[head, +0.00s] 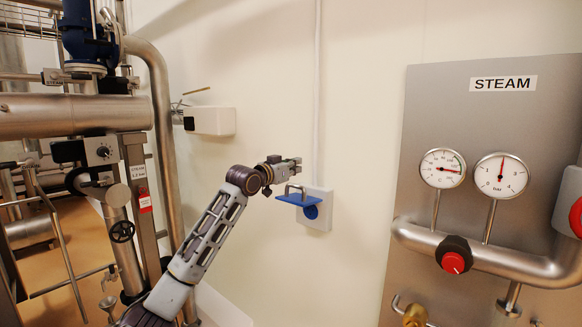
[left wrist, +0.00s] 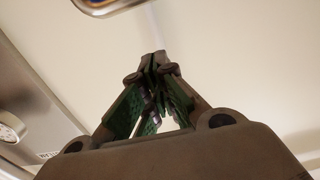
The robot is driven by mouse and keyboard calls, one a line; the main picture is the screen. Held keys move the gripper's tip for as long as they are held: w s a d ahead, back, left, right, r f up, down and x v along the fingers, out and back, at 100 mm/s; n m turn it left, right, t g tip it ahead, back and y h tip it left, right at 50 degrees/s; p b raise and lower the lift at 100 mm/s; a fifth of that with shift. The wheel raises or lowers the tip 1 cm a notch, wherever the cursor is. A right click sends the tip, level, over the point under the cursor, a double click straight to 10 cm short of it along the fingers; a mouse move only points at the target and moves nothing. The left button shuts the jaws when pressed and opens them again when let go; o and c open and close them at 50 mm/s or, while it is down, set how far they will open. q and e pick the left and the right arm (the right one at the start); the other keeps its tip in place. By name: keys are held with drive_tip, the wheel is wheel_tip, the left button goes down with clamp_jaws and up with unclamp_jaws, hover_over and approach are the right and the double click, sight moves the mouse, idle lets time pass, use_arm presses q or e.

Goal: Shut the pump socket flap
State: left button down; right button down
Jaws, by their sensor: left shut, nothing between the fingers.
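The pump socket (head: 325,213) is a pale square box on the wall, with a blue round socket face low on its front. Its blue flap (head: 288,198) stands open, sticking out from the box roughly level, with a small grey loop on top. My left gripper (head: 296,163) is just above the flap in the head view, its fingers pointing right toward the wall. The gripper is shut and empty; its closed green-padded fingers also show in the left wrist view (left wrist: 156,68). Whether it touches the flap or loop cannot be told. My right gripper is not in view.
A conduit (head: 317,90) runs up the wall from the socket. A white wall box (head: 210,121) is left of it. Steel pipework (head: 75,117) fills the left side. The STEAM panel (head: 440,100) with gauges and a red-knobbed valve (head: 453,262) stands at right.

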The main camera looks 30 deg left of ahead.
sight(293, 200)
use_arm(q)
drive_tip(key=shift+w, duration=0.35)
drive_tip(key=shift+f, duration=0.2)
drive_tip(key=shift+s+f, duration=0.3)
drive_tip(key=shift+f, duration=0.3)
drive_tip(key=shift+s+f, duration=0.25)
drive_tip(key=shift+f, duration=0.35)
drive_tip(key=shift+s+f, duration=0.2)
drive_tip(key=shift+f, duration=0.3)
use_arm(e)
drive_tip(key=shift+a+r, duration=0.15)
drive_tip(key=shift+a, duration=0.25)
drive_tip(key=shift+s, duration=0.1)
use_arm(q)
drive_tip(key=shift+f, duration=0.1)
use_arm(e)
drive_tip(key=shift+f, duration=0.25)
